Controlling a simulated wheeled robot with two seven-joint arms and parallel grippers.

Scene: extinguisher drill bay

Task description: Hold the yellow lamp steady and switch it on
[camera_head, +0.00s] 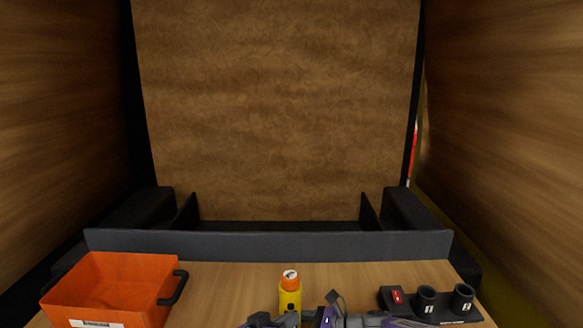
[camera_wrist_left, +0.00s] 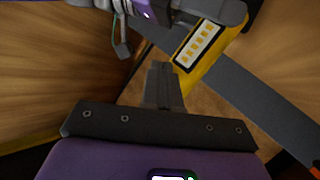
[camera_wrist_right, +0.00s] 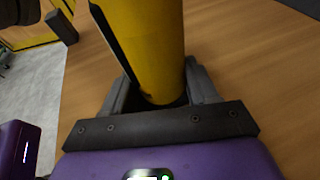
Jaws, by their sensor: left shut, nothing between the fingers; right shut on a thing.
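The yellow lamp (camera_head: 290,301) stands upright with an orange top at the front middle of the table, its lower part hidden by my grippers. In the left wrist view, the lamp (camera_wrist_left: 207,68) shows a pale panel with several yellow squares; I cannot tell if it is lit. My right gripper (camera_wrist_right: 160,92) is shut on the lamp's yellow body, one finger on each side. My left gripper (camera_wrist_left: 164,85) is shut and empty, its fingertips close beside the lamp; I cannot tell if they touch it. In the head view, the left gripper (camera_head: 276,321) is partly cut off at the bottom edge.
An orange crate (camera_head: 125,302) with a dark handle stands at the left of the wooden table (camera_head: 225,285). A black holder (camera_head: 440,312) with a red switch and two numbered cups stands at the right. A grey ledge (camera_head: 270,245) runs along the back.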

